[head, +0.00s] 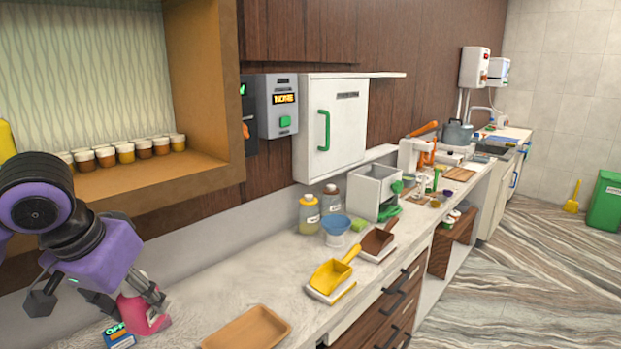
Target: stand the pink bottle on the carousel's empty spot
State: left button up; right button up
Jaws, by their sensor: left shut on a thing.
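The pink bottle (137,314) is at the lower left of the head view, low over or on the marble counter. My left gripper (146,294) comes in from the left and is shut on the pink bottle. The gripper hides part of it, and I cannot tell whether its base touches the counter. I see no carousel that I can make out in this view. My right gripper is not in view.
A tan tray (247,328) and a yellow scoop (331,276) lie further right on the counter (215,290). Several filled cups stand on the wooden shelf (190,175) above. Counter between bottle and tray is clear.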

pick_arm(q)
jog(key=w+d+f+n, duration=0.1)
jog(key=w+d+f, duration=0.2)
jog(key=d+f, duration=0.4)
jog(key=d, duration=0.5)
jog(key=shift+f+n+y, duration=0.3)
jog(key=shift+f, duration=0.05)
jog(key=shift+w, duration=0.1)
